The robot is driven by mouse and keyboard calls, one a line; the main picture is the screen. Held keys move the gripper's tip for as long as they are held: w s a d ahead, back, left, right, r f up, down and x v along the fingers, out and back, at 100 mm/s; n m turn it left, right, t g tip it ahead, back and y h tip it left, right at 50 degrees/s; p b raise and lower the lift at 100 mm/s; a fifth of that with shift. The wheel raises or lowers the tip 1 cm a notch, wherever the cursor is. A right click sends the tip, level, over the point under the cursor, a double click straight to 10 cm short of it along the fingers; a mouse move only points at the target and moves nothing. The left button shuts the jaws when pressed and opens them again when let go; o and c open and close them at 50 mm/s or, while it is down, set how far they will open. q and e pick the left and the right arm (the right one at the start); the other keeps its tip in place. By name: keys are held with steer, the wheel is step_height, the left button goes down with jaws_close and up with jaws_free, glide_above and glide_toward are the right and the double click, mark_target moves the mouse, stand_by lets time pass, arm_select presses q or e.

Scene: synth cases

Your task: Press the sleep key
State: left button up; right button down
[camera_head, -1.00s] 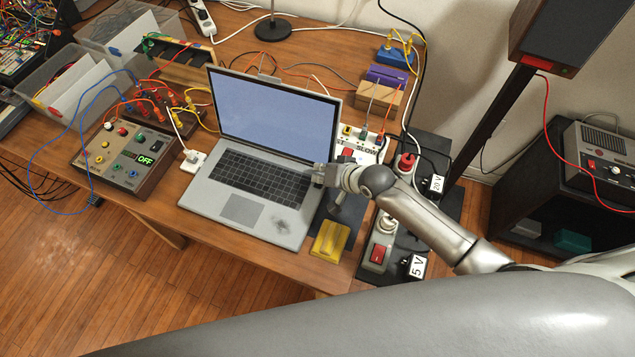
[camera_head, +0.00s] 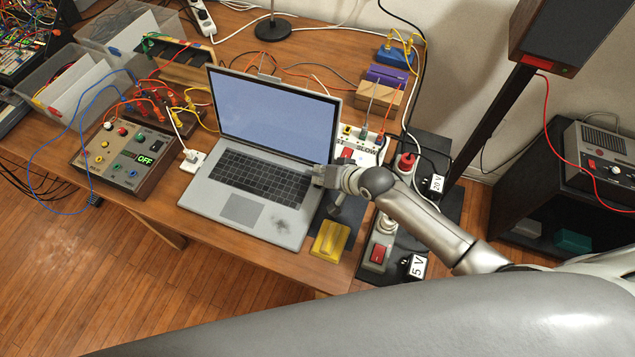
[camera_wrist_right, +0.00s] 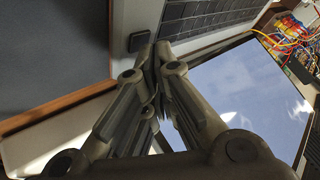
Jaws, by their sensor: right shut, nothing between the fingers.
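An open laptop (camera_head: 245,206) stands on the wooden table, with a pale blue blank screen (camera_head: 275,112) and a dark keyboard (camera_head: 262,178). In the right wrist view, a single dark square key (camera_wrist_right: 139,40) sits apart from the keyboard (camera_wrist_right: 205,14) on the silver case; I take it for the sleep key. My right gripper (camera_head: 317,176) is at the keyboard's right edge, shut and empty. In the wrist view its fingertips (camera_wrist_right: 156,50) are just beside the dark key. I cannot tell whether they touch it. In the head view the key is hidden by the gripper.
A yellow block (camera_head: 330,240) lies right of the laptop near the front edge. A power strip with a red switch (camera_head: 378,254) and plugs is further right. Cables and boxes crowd the back.

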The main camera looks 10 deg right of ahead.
steer(key=shift+f, duration=0.25)
stand_by(0.5)
steer(key=shift+r, duration=0.1)
steer(key=shift+r+p, duration=0.6)
steer(key=shift+p, duration=0.2)
step_height(320, 180, up, 6)
steer(key=p, duration=0.6)
